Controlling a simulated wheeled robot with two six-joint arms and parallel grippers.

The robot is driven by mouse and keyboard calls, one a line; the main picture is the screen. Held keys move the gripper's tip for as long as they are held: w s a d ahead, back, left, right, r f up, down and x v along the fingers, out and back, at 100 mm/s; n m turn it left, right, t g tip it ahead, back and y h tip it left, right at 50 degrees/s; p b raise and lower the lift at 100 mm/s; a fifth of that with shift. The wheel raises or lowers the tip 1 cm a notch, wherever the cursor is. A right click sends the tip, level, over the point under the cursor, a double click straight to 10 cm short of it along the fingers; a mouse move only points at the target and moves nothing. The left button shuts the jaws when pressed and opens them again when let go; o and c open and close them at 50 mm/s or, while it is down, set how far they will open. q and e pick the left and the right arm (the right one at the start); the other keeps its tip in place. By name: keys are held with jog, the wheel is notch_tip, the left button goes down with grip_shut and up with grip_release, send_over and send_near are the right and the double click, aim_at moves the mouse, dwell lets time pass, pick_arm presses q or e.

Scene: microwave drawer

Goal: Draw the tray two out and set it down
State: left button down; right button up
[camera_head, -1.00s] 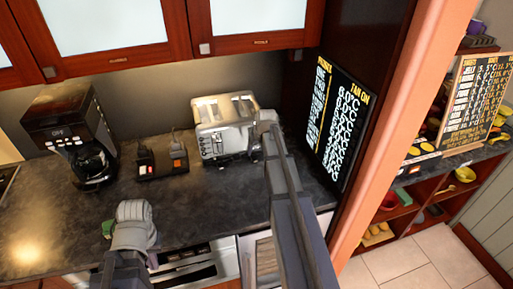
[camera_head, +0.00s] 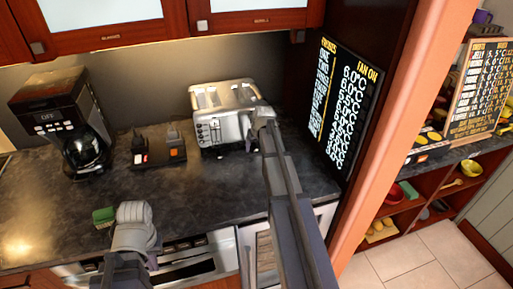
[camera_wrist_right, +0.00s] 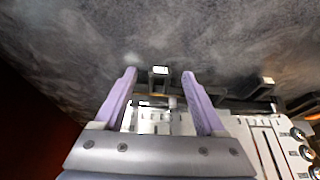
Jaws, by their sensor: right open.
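The silver toaster (camera_head: 222,112) stands at the back of the dark counter. In the right wrist view its pale front (camera_wrist_right: 262,145) shows slots and dials. Two dark tabs with pale faces stick out along its counter-side edge: one tab (camera_wrist_right: 159,77) at the middle, another tab (camera_wrist_right: 267,87) to the right. They look like tray ends; I cannot read which is two. My right gripper (camera_wrist_right: 160,83) is open, its lilac fingers on either side of the middle tab; contact cannot be told. My left arm (camera_head: 135,225) is low at the left; its fingers are not distinguishable.
A coffee maker (camera_head: 65,125) stands at the left. A black switch box (camera_head: 158,148) sits between it and the toaster. A green block (camera_head: 103,216) lies near the front edge. The middle counter (camera_head: 195,190) is clear. A price board (camera_head: 345,105) stands right.

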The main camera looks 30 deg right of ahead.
grip_shut()
dwell(1.0)
dwell(1.3)
jog(key=shift+s+a+r, duration=0.1)
jog(key=shift+s+a, duration=0.65)
jog(key=shift+s, duration=2.35)
jog(key=shift+s+a+r, duration=0.1)
jog(key=shift+s+a, duration=0.6)
jog(key=shift+s, duration=2.4)
jog(key=shift+s+a, duration=0.75)
jog(key=shift+s, duration=2.35)
jog(key=shift+f, duration=0.1)
jog(key=shift+f+b, duration=0.3)
jog(key=shift+f, duration=0.1)
